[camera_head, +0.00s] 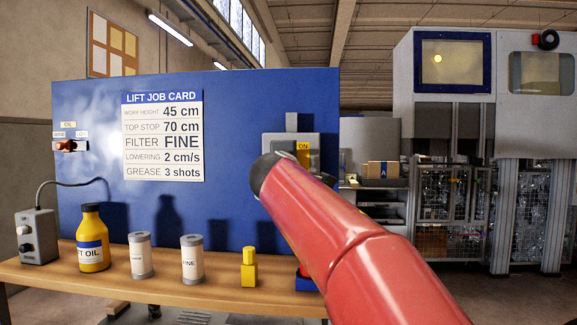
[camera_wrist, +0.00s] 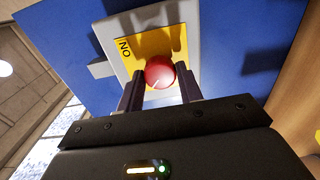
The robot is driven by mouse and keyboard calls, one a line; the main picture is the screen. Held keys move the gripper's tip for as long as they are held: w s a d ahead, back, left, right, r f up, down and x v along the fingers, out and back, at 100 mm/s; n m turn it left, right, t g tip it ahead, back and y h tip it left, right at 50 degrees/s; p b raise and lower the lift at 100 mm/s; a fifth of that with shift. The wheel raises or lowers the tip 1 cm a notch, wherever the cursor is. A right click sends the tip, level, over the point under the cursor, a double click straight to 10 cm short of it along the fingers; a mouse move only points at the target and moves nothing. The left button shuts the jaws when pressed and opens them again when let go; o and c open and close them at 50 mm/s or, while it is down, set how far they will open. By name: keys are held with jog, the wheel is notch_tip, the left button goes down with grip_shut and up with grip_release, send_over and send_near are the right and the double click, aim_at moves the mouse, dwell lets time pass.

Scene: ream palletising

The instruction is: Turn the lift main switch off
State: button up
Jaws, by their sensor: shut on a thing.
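The lift main switch is a grey box (camera_head: 279,146) with a yellow plate (camera_head: 303,152) marked ON, on the right part of the blue board. In the wrist view its yellow plate (camera_wrist: 177,42) and ON label fill the upper middle. A round red knob (camera_wrist: 159,72) stands in front of the plate. My gripper (camera_wrist: 160,88) has its two dark fingers on either side of the knob and is shut on it.
On the wooden bench (camera_head: 190,298) stand a grey control box (camera_head: 37,237), an oil bottle (camera_head: 92,240), two canisters (camera_head: 140,255) and a yellow item (camera_head: 249,268).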

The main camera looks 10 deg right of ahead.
jog(key=o, duration=1)
jog(key=b+v, duration=0.2)
jog(key=v, duration=0.6)
jog(key=shift+w, duration=0.1)
jog(key=s+d+f+m+g+y+p, duration=0.1)
jog(key=s+d+f+m+g, duration=0.25)
jog(key=s+f, duration=0.55)
jog(key=s+d+f+m+g+y+p, duration=0.15)
jog(key=s+f+m+g, duration=0.35)
jog(key=f, duration=0.7)
jog(key=s+a+f+m+g+y, duration=0.2)
jog(key=s+f+m, duration=0.4)
jog(key=s+f, duration=0.9)
notch_tip(320, 180, down, 2)
jog(key=shift+f+g+y, duration=0.15)
jog(key=shift+g+y, duration=0.4)
